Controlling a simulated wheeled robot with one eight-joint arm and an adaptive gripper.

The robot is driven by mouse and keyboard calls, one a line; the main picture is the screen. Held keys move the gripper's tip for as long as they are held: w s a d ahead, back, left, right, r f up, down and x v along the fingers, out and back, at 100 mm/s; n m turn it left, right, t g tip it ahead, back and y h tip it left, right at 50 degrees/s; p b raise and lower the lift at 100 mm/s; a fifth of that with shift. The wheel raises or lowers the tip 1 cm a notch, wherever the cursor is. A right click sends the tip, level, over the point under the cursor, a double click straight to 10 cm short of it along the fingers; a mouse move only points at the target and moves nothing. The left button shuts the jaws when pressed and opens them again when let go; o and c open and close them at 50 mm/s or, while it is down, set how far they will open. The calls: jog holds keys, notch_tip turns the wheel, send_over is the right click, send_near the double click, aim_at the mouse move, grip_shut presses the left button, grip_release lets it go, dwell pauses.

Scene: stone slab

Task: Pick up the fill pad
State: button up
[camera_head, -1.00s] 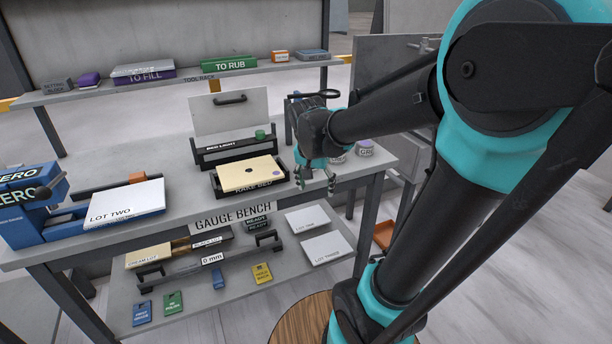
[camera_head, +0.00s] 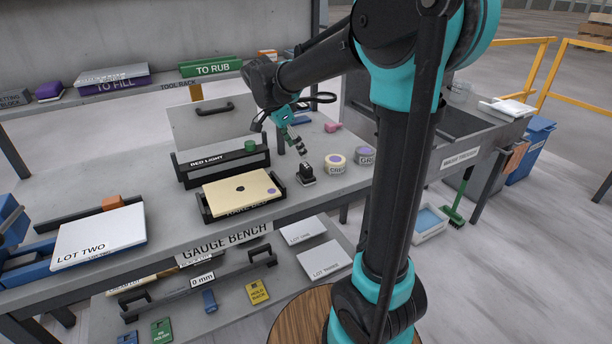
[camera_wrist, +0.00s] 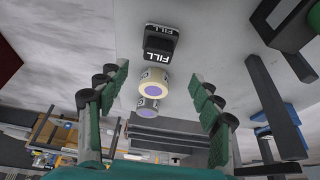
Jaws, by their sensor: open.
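The fill pad (camera_head: 306,175) is a small black block with a raised grip. It stands on the bench top, right of the tray with the cream slab. In the wrist view the fill pad (camera_wrist: 160,42) shows white FILL lettering, beyond the fingertips and near the top centre. My gripper (camera_head: 279,137) is open and empty, above the bench, up and to the left of the pad. In the wrist view my gripper (camera_wrist: 162,84) has its green-padded fingers spread wide, with nothing between them touching.
A cream tub (camera_head: 335,165) and a grey tub (camera_head: 365,156) stand close right of the pad. The tray (camera_head: 208,212) holds a cream slab (camera_head: 240,192). The bed light bar (camera_head: 220,168) is behind it. A pink piece (camera_head: 332,127) lies further back.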

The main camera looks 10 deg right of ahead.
aim_at(306, 166)
jog(key=x, duration=0.9)
jog(key=shift+s+d+f, duration=0.1)
jog(key=shift+s+f, duration=0.05)
jog(key=shift+s, duration=0.05)
jog(key=shift+c, duration=0.5)
jog(key=c, duration=1.2)
